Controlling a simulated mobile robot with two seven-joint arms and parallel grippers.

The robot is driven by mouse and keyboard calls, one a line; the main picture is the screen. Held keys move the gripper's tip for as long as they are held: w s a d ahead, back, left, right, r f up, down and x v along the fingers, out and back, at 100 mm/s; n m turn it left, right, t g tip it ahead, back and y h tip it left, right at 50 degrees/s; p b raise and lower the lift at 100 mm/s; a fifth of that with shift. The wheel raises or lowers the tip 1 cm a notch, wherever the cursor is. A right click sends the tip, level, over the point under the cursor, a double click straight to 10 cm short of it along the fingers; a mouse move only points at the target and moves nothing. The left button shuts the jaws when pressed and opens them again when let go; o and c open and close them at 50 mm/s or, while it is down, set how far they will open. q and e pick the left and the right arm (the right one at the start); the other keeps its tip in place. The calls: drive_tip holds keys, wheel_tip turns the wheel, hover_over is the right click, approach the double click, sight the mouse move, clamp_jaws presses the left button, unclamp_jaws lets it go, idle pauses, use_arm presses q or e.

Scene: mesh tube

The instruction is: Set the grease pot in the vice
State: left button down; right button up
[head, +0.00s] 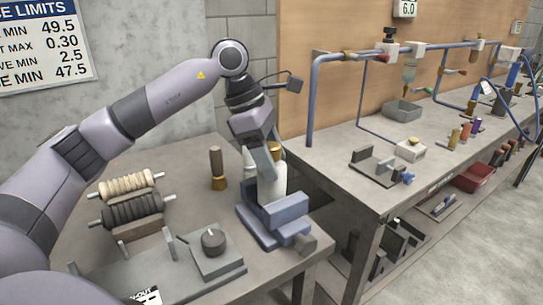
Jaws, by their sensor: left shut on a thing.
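The grease pot (276,182) is a pale cream cylinder with a brass-coloured top, upright in the head view. My left gripper (268,160) reaches down from above and is shut on the pot near its top. The blue vice (290,207) stands near the right edge of the near table. The pot is at the vice, directly behind its raised front jaw. The pot's lower end is partly hidden by the vice, so I cannot tell whether it touches the vice bed. My right gripper is not in view.
A wooden-handled tool with a brass base (217,168) stands just left of the vice. A rack of rollers (131,203) and a grey block with a knob (217,262) are on the same table (188,205). A longer bench with pipes (345,172) stands to the right.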

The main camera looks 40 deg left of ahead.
use_arm(q)
drive_tip(key=shift+f+b, duration=0.35)
drive_tip(key=shift+f, duration=0.15)
idle(0.3)
drive_tip(key=shift+c, duration=0.9)
unclamp_jaws()
drive_tip(key=v, duration=0.7)
